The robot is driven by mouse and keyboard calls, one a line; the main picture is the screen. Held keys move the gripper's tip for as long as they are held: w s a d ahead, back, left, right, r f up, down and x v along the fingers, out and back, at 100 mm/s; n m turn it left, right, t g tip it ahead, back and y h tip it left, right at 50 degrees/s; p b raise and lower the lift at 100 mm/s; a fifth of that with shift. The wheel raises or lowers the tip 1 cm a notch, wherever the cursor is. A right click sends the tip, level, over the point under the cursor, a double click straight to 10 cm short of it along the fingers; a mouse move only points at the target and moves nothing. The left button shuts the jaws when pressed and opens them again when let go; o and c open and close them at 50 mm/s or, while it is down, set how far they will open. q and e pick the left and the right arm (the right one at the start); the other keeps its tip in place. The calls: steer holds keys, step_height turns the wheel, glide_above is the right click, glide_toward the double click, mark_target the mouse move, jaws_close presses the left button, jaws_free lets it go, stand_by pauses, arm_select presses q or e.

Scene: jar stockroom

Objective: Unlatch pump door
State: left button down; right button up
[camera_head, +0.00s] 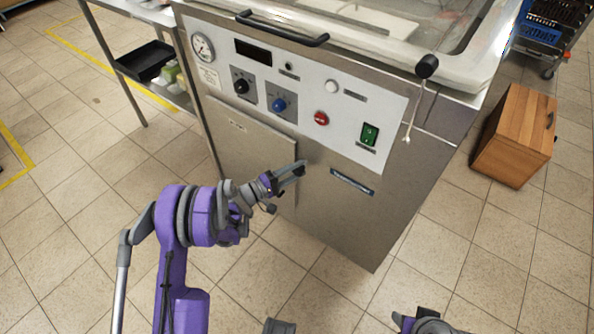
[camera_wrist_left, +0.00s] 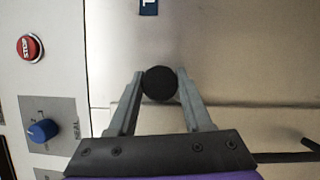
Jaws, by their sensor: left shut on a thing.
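The pump door (camera_head: 250,145) is a steel panel low on the front of the machine, and it looks shut against the housing. A round black latch knob (camera_wrist_left: 160,84) sits by the seam at the door's edge. My left gripper (camera_head: 296,171) is at the door's right edge. In the left wrist view, its two grey fingers (camera_wrist_left: 161,86) are shut on the knob, one on each side. In the head view the fingers mostly hide the knob. Only a bit of what looks like my right arm shows at the bottom edge; no right fingers show.
Above the door are a gauge (camera_head: 203,46), a black knob (camera_head: 242,86), a blue knob (camera_head: 279,104), a red stop button (camera_head: 321,118) and a green switch (camera_head: 369,134). A wooden cabinet (camera_head: 515,135) stands at right. The tiled floor in front is clear.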

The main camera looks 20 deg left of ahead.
arm_select(q)
steer(key=shift+w+a+n+t+b, duration=0.15)
steer(key=shift+n+t+b, duration=0.5)
steer(key=shift+n, duration=0.75)
stand_by(1.6)
steer(key=shift+c, duration=1.7)
jaws_free()
steer(key=shift+s, duration=0.2)
steer(key=p+v, duration=0.1)
steer(key=v, duration=0.9)
steer(key=shift+a, duration=0.3)
steer(key=shift+s+f, duration=0.1)
steer(key=shift+s, duration=0.05)
